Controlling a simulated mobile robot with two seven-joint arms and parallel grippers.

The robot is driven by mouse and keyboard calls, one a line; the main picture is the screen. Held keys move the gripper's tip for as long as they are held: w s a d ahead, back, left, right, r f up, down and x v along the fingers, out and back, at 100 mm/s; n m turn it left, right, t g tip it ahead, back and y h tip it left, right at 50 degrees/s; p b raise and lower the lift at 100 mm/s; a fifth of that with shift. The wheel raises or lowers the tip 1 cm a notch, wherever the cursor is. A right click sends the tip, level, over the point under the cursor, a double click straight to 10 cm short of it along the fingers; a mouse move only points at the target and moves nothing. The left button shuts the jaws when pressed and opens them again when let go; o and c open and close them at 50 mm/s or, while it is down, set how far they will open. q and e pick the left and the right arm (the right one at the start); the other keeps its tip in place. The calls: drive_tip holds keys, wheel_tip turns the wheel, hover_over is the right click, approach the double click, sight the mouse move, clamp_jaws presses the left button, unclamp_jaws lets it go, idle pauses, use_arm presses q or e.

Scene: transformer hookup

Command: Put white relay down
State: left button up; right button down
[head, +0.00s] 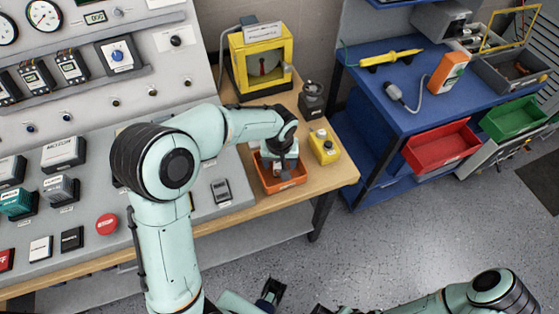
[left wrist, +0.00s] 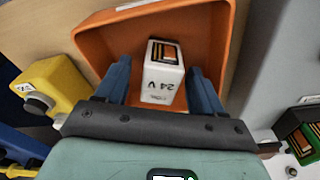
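The white relay (left wrist: 163,72), marked 24 V, is in the orange bin (left wrist: 105,30) in the left wrist view. My left gripper (left wrist: 165,85) reaches into the bin with its blue fingers apart, one on each side of the relay. A gap shows at the left finger; the right finger is very close to the relay. In the head view my left gripper (head: 279,163) is over the orange bin (head: 291,184) on the wooden bench, and the relay is mostly hidden there. My right gripper (head: 270,291) is low at the bottom edge, its fingers unclear.
A yellow box (head: 324,146) stands right of the bin, and a dark grey device (head: 312,100) behind it. A yellow-framed tester (head: 262,60) is at the back. The grey control panel (head: 215,207) lies to the left. A blue table (head: 405,110) stands at right.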

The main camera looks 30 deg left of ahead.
sight(280, 165)
use_arm(q)
drive_tip(key=shift+r, duration=0.25)
wheel_tip(280, 165, up, 12)
drive_tip(key=s+p, duration=0.1)
drive_tip(key=shift+s+d+f, duration=0.15)
drive_tip(key=shift+d, duration=0.2)
